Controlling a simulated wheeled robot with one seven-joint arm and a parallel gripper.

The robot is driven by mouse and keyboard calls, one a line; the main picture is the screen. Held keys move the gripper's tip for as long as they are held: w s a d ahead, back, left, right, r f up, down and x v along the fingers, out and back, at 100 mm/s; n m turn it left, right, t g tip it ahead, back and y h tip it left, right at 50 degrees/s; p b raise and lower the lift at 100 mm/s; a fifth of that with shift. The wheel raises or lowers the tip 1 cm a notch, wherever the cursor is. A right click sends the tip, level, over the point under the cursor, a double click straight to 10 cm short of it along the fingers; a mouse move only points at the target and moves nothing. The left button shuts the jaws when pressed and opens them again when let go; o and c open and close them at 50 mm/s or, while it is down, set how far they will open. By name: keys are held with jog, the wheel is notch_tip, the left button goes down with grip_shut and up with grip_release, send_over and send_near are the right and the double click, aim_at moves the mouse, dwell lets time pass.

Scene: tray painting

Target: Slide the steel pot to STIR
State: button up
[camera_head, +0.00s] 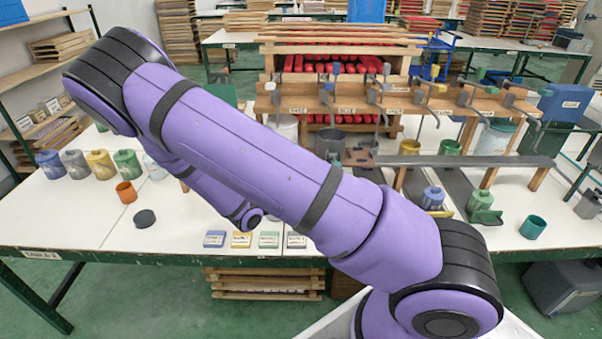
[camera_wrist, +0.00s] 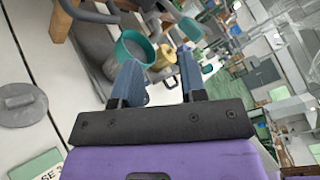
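The dark grey steel pot (camera_head: 329,143) stands upright under the wooden rack (camera_head: 420,102), partly hidden by my arm in the head view. Small labels run along the rack's front edge; I cannot read STIR with certainty on any of them. My gripper (camera_wrist: 160,72) shows in the wrist view with its two blue fingers apart and nothing between them. In the head view my arm hides the gripper. A teal-rimmed cup (camera_wrist: 135,48) appears beyond the left finger in the wrist view, apart from it as far as I can tell.
Several coloured jars (camera_head: 100,164), an orange cup (camera_head: 126,192) and a dark disc (camera_head: 144,218) are on the left of the white table. Label cards (camera_head: 241,239) line its front. A long grey rail (camera_head: 465,161) and a teal cup (camera_head: 533,227) are at right. Hooked tools hang along the rack.

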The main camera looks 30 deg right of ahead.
jog(key=w+a+f+n+t, duration=0.1)
jog(key=w+f+n+t, duration=0.2)
jog(key=f+n+t, duration=0.6)
jog(key=shift+n+g+y, duration=0.3)
jog(key=shift+n+g, duration=0.5)
jog(key=shift+g, duration=0.1)
jog(key=x, duration=0.3)
jog(key=r+x, duration=0.1)
jog(key=x, duration=0.3)
jog(key=r+x, duration=0.1)
jog(key=x, duration=0.3)
jog(key=shift+a, duration=0.1)
jog(key=shift+c, duration=0.3)
grip_shut()
